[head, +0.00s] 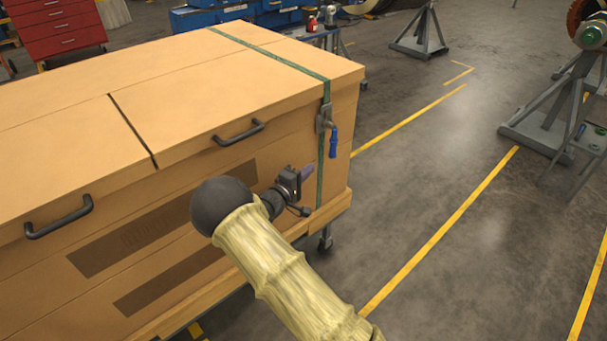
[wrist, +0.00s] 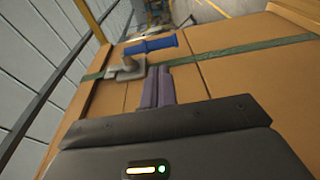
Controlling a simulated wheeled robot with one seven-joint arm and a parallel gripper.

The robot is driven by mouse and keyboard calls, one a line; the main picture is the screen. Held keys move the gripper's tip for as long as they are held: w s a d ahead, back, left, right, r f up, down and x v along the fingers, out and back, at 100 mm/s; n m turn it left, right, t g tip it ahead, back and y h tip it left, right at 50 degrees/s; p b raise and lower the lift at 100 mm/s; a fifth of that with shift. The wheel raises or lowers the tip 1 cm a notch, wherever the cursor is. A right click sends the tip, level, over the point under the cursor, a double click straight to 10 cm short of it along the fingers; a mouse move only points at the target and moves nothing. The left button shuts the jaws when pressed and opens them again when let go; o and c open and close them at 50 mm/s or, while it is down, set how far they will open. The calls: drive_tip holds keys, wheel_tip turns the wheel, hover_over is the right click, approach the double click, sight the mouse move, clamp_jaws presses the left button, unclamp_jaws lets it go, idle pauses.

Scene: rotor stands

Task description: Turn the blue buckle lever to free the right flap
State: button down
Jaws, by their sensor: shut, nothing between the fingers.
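The blue buckle lever (head: 333,142) hangs down from a metal buckle (head: 324,118) on the green strap (head: 319,178) at the crate's right front corner. In the wrist view the blue lever (wrist: 151,45) shows just past my fingertips, with the buckle (wrist: 124,68) to its left. The right flap (head: 225,85) lies closed under the strap. My gripper (head: 306,171) is below and left of the lever in the head view, close to the crate's front face. Its purple fingers (wrist: 158,86) are shut together, empty, and appear apart from the lever.
The large tan crate has a left flap (head: 60,150) and black handles (head: 238,133) near the front edge. Open grey floor with yellow lines lies to the right. Rotor stands (head: 420,35) and a red cabinet (head: 58,28) are further back.

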sight(331, 151)
drive_tip(key=x, duration=1)
drive_tip(key=shift+p, duration=0.35)
drive_tip(key=shift+f+b, duration=0.15)
drive_tip(key=shift+b, duration=0.25)
